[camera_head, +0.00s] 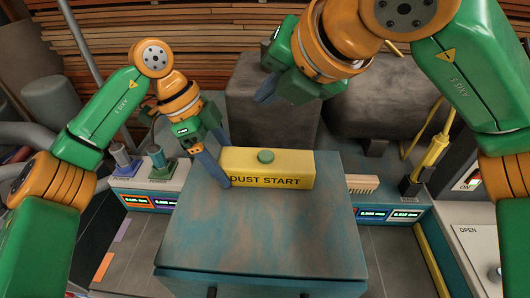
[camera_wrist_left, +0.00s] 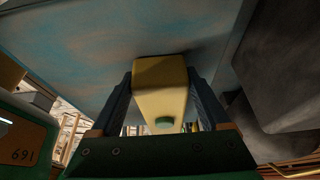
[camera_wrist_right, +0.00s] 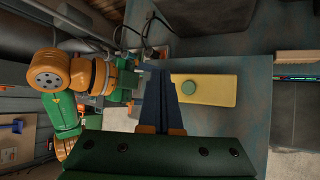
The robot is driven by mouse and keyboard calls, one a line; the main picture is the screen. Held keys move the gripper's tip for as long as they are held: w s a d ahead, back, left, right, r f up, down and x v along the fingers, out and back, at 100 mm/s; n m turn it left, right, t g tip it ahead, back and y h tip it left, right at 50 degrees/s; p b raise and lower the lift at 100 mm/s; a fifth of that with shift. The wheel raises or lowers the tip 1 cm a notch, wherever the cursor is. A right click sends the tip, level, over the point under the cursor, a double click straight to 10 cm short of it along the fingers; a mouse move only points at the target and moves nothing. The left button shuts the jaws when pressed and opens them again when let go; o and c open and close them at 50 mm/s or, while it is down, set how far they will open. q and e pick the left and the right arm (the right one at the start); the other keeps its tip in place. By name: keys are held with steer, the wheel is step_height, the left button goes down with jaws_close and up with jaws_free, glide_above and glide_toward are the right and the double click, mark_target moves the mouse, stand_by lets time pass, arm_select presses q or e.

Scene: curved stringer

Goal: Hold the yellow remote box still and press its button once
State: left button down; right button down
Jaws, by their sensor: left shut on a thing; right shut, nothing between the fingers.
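The yellow remote box (camera_head: 300,170), marked "DUST START", lies on a worn teal and brown table top (camera_head: 270,235). Its round green button (camera_head: 265,156) is on the upper face. My left gripper (camera_head: 222,172) is shut on the left end of the box; in the left wrist view the box (camera_wrist_left: 160,90) sits between the two fingers, with the button (camera_wrist_left: 165,122) near them. My right gripper (camera_head: 268,90) is shut and empty, raised above and behind the box. In the right wrist view its fingertips (camera_wrist_right: 160,80) appear left of the button (camera_wrist_right: 188,88), apart from it as far as I can tell.
Dark grey blocks (camera_head: 270,115) stand behind the table. A brush (camera_head: 362,183) lies to the right of the box. A yellow handled tool (camera_head: 432,150) stands further right. Digital readouts (camera_head: 390,214) line the bench. The table top in front of the box is clear.

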mark_target(269, 159)
arm_select(q)
steer(key=shift+w+d, duration=0.1)
arm_select(e)
steer(key=shift+w+d, duration=0.1)
steer(key=shift+d, duration=0.05)
steer(key=shift+f, duration=4.45)
steer(key=shift+f, duration=0.4)
steer(key=shift+f, duration=0.4)
steer(key=shift+r, duration=0.85)
